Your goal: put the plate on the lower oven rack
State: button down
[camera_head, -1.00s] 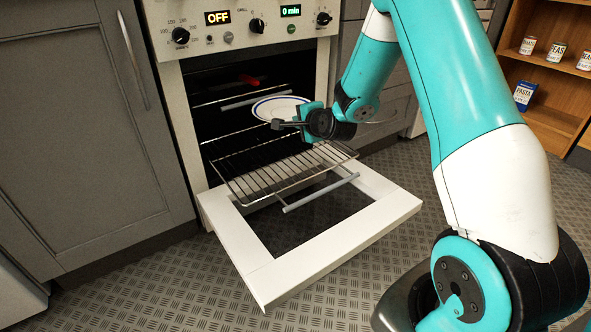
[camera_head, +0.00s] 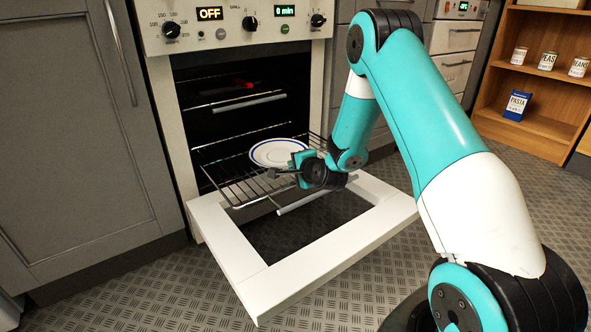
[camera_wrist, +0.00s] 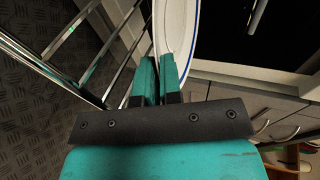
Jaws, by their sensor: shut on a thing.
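A white plate with a blue rim line (camera_head: 277,152) is at the mouth of the oven, level or nearly so, over the pulled-out lower rack (camera_head: 237,191). I cannot tell whether the plate touches the rack wires. My gripper (camera_head: 297,163) is at the plate's near right edge, shut on it. In the wrist view my gripper's teal fingers (camera_wrist: 160,75) pinch the rim of the plate (camera_wrist: 176,30), and rack bars (camera_wrist: 85,45) run close by on the left.
The oven door (camera_head: 340,228) is folded down below the rack. Grey cabinets (camera_head: 75,130) flank the oven on the left. A wooden shelf (camera_head: 540,125) with cans stands at the right.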

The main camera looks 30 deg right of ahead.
jog(key=c, duration=1.6)
grip_release()
jog(key=shift+f, duration=0.1)
